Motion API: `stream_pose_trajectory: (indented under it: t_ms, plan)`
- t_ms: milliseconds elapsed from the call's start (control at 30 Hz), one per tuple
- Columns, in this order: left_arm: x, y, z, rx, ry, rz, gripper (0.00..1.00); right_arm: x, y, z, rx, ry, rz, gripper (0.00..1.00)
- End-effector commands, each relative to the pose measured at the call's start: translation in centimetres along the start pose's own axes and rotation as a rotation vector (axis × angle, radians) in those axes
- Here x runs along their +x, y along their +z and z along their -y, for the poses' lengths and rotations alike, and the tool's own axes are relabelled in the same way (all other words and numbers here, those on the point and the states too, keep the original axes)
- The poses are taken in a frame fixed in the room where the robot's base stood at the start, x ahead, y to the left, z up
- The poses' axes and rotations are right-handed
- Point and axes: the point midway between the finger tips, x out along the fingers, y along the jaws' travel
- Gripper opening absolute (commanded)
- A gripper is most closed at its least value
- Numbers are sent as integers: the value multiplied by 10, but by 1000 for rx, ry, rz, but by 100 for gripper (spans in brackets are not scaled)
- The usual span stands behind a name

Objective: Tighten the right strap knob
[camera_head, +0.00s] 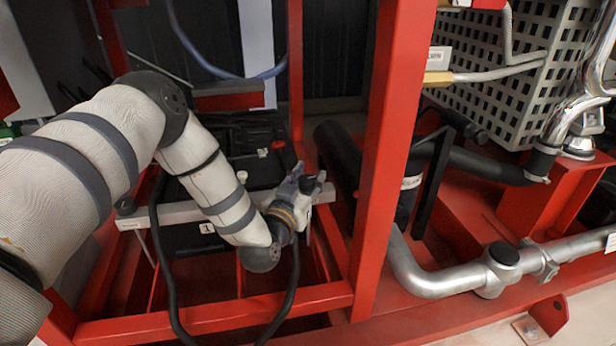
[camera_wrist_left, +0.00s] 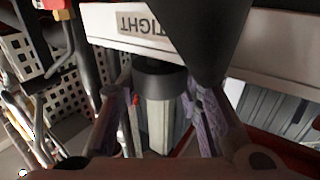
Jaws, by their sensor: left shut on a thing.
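The right strap knob (camera_wrist_left: 160,78) is a black cap on a pale shaft. It sits between the two purple-grey fingers of my left gripper (camera_wrist_left: 160,112) in the left wrist view. In the head view my left gripper (camera_head: 308,187) is at the right end of the pale strap bar (camera_head: 165,216), shut on the knob, which it largely hides there. The bar lies across a black battery box (camera_head: 188,238). Beside the knob in the wrist view, the bar carries an upside-down label (camera_wrist_left: 160,25) ending in "IGHT", partly covered by a dark cone shape. My right gripper is not in view.
A red upright post (camera_head: 385,140) stands just right of the gripper, with a red lower rail (camera_head: 215,317) in front. The left strap knob (camera_head: 125,206) is at the bar's other end. Black cables hang near my forearm. A silver pipe (camera_head: 430,283) runs at right.

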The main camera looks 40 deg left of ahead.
Motion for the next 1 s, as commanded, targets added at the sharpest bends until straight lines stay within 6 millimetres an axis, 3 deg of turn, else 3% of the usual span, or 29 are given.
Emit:
stream_pose_trajectory:
  t_ms: [400,1000]
  plan:
    - [0,-1,0,3,297,1,5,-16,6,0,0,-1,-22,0]
    - [-1,1,-2,-1,589,4,5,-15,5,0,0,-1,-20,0]
